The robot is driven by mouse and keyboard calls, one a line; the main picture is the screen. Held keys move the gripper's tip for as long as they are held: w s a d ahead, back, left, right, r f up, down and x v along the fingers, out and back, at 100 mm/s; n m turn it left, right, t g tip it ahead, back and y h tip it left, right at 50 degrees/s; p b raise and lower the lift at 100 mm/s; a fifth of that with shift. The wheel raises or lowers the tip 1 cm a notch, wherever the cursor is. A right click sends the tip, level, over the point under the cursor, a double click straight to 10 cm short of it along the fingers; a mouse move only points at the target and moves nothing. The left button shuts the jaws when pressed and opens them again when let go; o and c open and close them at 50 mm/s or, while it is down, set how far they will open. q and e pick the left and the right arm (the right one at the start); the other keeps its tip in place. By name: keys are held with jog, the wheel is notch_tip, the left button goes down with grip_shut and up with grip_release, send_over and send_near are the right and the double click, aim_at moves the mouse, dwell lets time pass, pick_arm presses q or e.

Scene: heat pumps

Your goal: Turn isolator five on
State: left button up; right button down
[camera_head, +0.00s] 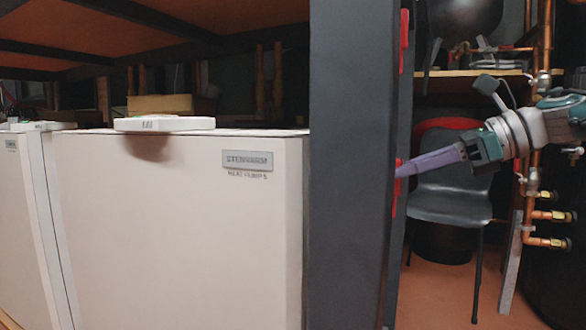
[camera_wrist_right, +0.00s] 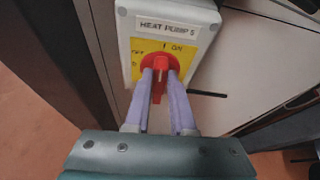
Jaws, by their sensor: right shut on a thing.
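The isolator (camera_wrist_right: 125,50) is a pale grey box labelled "HEAT PUMP 5" in the right wrist view. It has a yellow plate with OFF at the left and ON at the upper right, and a red rotary knob (camera_wrist_right: 159,66). My right gripper (camera_wrist_right: 160,80) is shut on the knob, one purple finger on each side. The knob's grip runs roughly up and down in that picture; its exact setting is hard to tell. In the head view my right gripper (camera_head: 402,170) reaches left to a red part on the dark post's side. My left gripper is not in view.
A dark upright post (camera_head: 350,165) stands between the white heat pump cabinet (camera_head: 180,230) and my right arm. A dark chair (camera_head: 450,203) and copper pipes with valves (camera_head: 530,215) are close around the arm. Orange floor is free below.

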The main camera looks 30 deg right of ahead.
jog(key=shift+m, duration=0.3)
dwell(0.4)
jog(key=c, duration=0.8)
grip_release()
jog(key=shift+o, duration=0.2)
jog(key=shift+d, duration=0.1)
jog(key=p+v, duration=0.2)
jog(key=v, duration=0.7)
jog(key=shift+s+d, duration=0.25)
jog(key=shift+d, duration=0.1)
jog(key=shift+r, duration=0.15)
